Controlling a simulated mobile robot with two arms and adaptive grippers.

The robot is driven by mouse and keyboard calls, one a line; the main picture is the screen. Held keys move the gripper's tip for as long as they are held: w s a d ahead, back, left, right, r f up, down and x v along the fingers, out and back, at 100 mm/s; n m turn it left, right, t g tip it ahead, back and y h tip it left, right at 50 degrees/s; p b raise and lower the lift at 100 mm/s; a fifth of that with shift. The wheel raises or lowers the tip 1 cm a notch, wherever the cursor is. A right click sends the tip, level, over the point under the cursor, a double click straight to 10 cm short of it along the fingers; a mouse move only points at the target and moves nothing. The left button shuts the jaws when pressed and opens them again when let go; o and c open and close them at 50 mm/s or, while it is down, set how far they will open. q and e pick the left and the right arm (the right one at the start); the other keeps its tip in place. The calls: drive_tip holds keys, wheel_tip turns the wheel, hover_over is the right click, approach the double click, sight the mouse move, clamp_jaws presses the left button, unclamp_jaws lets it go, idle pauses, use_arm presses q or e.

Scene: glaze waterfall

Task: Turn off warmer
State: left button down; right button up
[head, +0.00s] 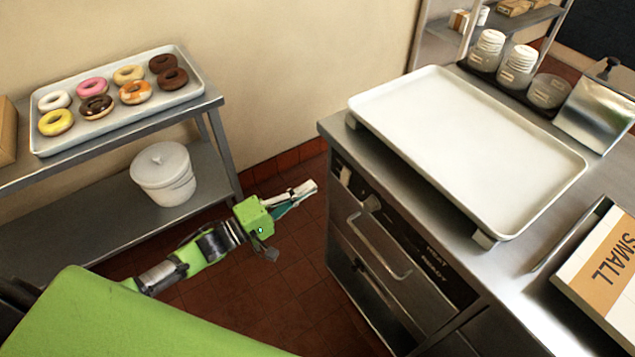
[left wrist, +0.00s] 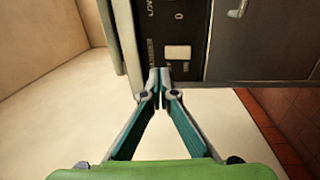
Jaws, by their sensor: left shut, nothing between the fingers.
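The warmer (head: 400,275) is the steel cabinet on the right, with a dark control panel (head: 420,240) along its upper front. A small pale rocker switch (head: 345,176) sits near the panel's left end, with a knob (head: 373,203) to its right. My left gripper (head: 312,187) is shut and empty, a little left of the panel. In the left wrist view the closed fingertips (left wrist: 164,76) appear just below the pale switch (left wrist: 177,52); I cannot tell if they touch anything. The switch position is unclear. My right gripper is not in view.
A large white tray (head: 470,140) sits on the warmer's top. A door handle (head: 380,250) sticks out below the panel. At left, a steel shelf (head: 225,145) carries a doughnut tray (head: 130,133) and a lidded white bucket (head: 165,180). Tiled floor (head: 285,260) lies open between them.

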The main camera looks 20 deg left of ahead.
use_arm(q)
drive_tip(key=v, duration=0.2)
drive_tip(key=r+v, duration=0.1)
drive_tip(key=v, duration=0.2)
drive_tip(key=shift+r, duration=0.1)
drive_tip(key=shift+a, duration=0.1)
drive_tip(key=s+a+f+m+g+y, duration=0.15)
drive_tip(key=a+f+y, duration=0.25)
drive_tip(key=f, duration=0.8)
drive_tip(key=s+a+f+m+g+y, duration=0.15)
drive_tip(key=a+f+y, duration=0.25)
drive_tip(key=f, duration=0.8)
drive_tip(key=s+f+m+g+y, duration=0.2)
drive_tip(key=s+f, duration=0.6)
drive_tip(key=f, duration=0.2)
drive_tip(key=s+d+f+m+g, duration=0.2)
drive_tip(key=s+f, duration=0.3)
drive_tip(key=s, duration=0.5)
drive_tip(key=s+d+f+m+g+y, duration=0.1)
drive_tip(key=s+d+f+m+g, duration=0.1)
drive_tip(key=s, duration=0.8)
drive_tip(key=s+d+f+m+g, duration=0.3)
drive_tip(key=s+f+g, duration=0.2)
drive_tip(key=s+f, duration=0.4)
drive_tip(key=shift+s+m+y, duration=0.3)
drive_tip(key=shift+s+m, duration=0.1)
drive_tip(key=shift+s, duration=0.5)
drive_tip(key=shift+f, duration=0.1)
